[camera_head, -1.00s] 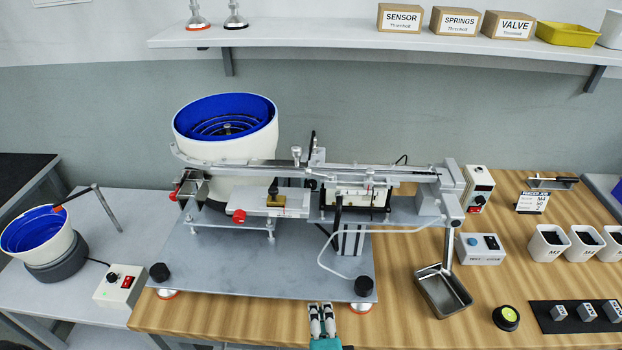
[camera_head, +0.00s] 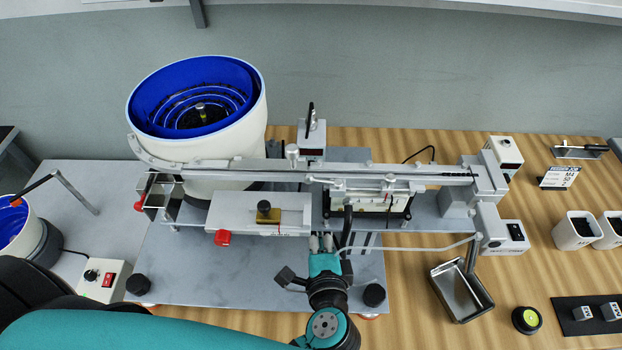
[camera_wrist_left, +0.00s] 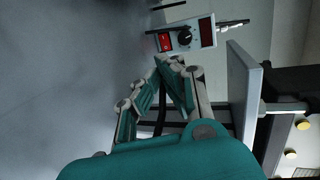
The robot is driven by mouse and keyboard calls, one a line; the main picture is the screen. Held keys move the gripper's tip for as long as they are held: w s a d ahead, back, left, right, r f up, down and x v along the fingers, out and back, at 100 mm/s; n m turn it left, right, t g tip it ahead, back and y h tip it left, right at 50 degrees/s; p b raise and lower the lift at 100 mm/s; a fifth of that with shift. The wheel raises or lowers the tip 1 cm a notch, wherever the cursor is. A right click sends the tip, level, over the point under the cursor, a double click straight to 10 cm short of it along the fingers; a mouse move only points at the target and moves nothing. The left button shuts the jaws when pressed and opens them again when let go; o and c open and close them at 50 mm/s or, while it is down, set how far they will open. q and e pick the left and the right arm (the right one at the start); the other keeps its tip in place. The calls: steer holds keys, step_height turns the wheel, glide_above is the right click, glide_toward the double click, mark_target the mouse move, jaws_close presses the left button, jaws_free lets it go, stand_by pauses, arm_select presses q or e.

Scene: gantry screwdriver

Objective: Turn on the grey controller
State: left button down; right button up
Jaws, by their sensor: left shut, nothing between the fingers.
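The grey controller (camera_head: 313,138) stands behind the rail at the back of the plate, and the rail hides its lower part in the head view. The left wrist view shows the controller's face (camera_wrist_left: 186,38) sideways, with a red rocker switch (camera_wrist_left: 165,42), a black knob (camera_wrist_left: 185,37) and a dark red display. My left gripper (camera_head: 321,241) is in front of the rail, over the grey plate. Its fingers are shut and empty, pointing toward the controller. In the left wrist view the fingertips (camera_wrist_left: 168,63) appear just below the switch; I cannot tell the gap. My right gripper is not in view.
The rail (camera_head: 270,174) and the block with a brass part (camera_head: 267,213) lie close ahead of my left gripper. The white bowl feeder (camera_head: 215,125) is at left. A metal tray (camera_head: 462,290) and a white controller (camera_head: 503,153) are at right. The front plate area is fairly clear.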

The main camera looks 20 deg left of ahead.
arm_select(q)
steer(key=b+x, duration=0.1)
steer(key=x, duration=0.3)
steer(key=b+x, duration=0.1)
steer(key=x, duration=0.3)
steer(key=b+x, duration=0.1)
steer(key=x, duration=0.3)
steer(key=shift+w+a+r, duration=0.15)
steer(key=shift+w, duration=0.3)
steer(key=shift+w+a, duration=0.3)
steer(key=shift+w, duration=0.35)
